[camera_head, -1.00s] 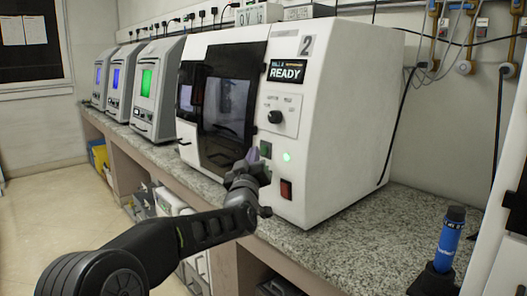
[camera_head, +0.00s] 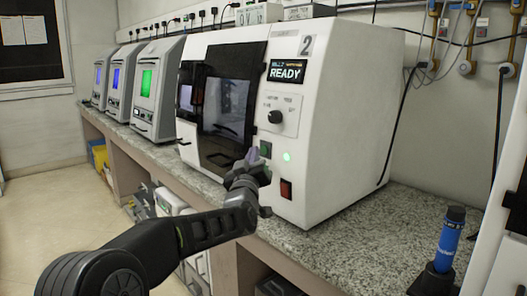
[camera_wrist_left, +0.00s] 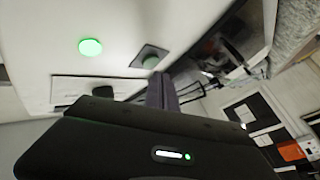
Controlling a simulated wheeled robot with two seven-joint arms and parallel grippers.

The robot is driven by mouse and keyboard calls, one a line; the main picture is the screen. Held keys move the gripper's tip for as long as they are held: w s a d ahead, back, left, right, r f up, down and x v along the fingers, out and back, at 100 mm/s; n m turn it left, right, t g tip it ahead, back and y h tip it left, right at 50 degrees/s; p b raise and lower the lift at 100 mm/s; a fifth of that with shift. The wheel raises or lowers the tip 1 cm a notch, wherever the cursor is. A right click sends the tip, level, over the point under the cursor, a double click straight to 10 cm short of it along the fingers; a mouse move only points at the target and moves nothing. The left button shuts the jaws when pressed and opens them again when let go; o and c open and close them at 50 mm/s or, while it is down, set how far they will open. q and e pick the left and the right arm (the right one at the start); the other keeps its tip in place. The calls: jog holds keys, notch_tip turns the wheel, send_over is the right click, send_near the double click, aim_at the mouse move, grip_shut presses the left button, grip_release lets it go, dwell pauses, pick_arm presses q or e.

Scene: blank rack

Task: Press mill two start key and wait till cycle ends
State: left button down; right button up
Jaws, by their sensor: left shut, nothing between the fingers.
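Mill two (camera_head: 330,130) is the white machine marked 2 on the bench, with its dark-framed door shut. Its display (camera_head: 287,70) reads READY. The green start key (camera_head: 265,149) sits in a dark square plate, and also shows in the left wrist view (camera_wrist_left: 150,61). A lit round green lamp (camera_head: 287,156) is to its right; it also shows in the wrist view (camera_wrist_left: 90,47). My left gripper (camera_head: 252,155) is shut and empty, its fingertips (camera_wrist_left: 162,90) close beside the key. I cannot tell whether they touch it. My right gripper is not in view.
A red switch (camera_head: 286,189) is below the lamp and a dark knob (camera_head: 275,117) above it. Several smaller grey machines (camera_head: 157,88) stand to the left. A blue cylinder (camera_head: 449,238) stands in a dark holder at the right. The granite bench (camera_head: 350,242) is clear between.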

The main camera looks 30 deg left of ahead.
pick_arm(q)
jog(key=shift+w, duration=0.1)
jog(key=shift+w+d, duration=0.15)
jog(key=shift+w, duration=0.2)
jog(key=shift+w+d, duration=0.1)
jog(key=shift+w, duration=0.2)
dwell(0.8)
dwell(0.4)
jog(key=shift+s+a+b, duration=0.2)
jog(key=shift+s+b, duration=0.45)
jog(key=shift+s, duration=0.05)
jog(key=shift+s, duration=0.1)
jog(key=s+b, duration=0.1)
jog(key=s+a+b, duration=0.1)
jog(key=s, duration=0.1)
jog(key=s+b, duration=0.1)
jog(key=shift+s+a+r, duration=0.1)
jog(key=shift+s+a, duration=0.15)
jog(key=shift+s, duration=0.05)
